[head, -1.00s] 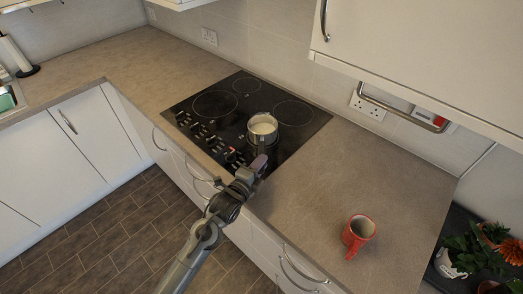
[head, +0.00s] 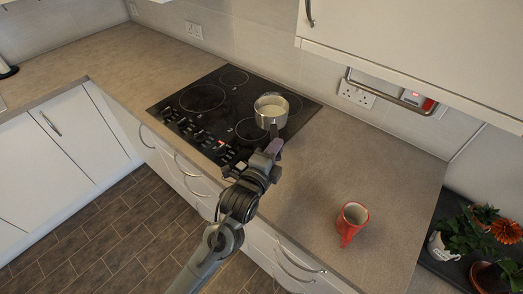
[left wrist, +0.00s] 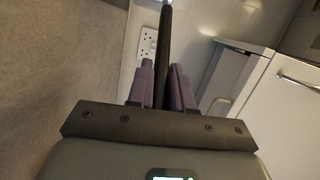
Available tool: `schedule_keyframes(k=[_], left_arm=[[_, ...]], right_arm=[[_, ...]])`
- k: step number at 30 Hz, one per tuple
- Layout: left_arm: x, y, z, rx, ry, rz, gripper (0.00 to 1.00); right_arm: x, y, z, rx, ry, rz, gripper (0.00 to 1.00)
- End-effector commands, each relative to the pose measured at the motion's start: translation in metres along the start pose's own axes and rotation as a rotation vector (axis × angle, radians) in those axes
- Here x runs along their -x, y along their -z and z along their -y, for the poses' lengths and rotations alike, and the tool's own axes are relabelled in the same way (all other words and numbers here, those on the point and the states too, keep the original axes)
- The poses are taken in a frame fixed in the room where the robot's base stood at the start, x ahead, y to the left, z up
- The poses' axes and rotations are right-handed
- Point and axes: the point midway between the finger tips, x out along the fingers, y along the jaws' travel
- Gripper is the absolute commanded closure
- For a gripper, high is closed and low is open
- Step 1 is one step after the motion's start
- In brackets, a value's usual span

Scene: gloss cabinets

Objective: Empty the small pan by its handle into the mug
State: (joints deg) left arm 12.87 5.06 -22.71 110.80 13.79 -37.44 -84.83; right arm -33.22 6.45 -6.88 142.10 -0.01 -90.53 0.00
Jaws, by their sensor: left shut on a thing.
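The small pan (head: 271,111) is a steel pan with pale contents, over the right part of the black hob in the head view. My left gripper (head: 274,147) is shut on its handle, which points toward the front of the counter. In the left wrist view the dark handle (left wrist: 166,40) runs between the purple fingers of the gripper (left wrist: 162,85). The pan looks roughly level and seems lifted off the hob. My right gripper is not in view.
The black hob (head: 200,98) is set in the grey counter (head: 310,170), which is clear between hob and mug. Potted plants (head: 465,240) stand at the far right. A wall cabinet (head: 420,50) and a rail (head: 385,97) are at the back right.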

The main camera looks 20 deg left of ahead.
Motion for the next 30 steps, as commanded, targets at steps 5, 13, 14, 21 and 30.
schedule_keyframes(k=[5, 13, 14, 21, 30], left_arm=[[0.005, 0.020, 0.015, 0.000, 0.009, -0.002, 1.00], [0.008, 0.030, 0.035, -0.001, 0.008, -0.001, 1.00], [0.009, 0.031, 0.038, -0.002, 0.008, -0.001, 1.00], [0.010, 0.032, 0.056, -0.001, 0.007, -0.001, 1.00], [0.013, 0.032, 0.079, -0.002, 0.008, -0.001, 1.00]], right_arm=[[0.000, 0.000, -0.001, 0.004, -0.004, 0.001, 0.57], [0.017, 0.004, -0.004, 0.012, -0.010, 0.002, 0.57], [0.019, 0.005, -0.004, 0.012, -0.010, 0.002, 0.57], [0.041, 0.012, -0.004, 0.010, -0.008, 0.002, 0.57], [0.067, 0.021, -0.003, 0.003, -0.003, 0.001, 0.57]])
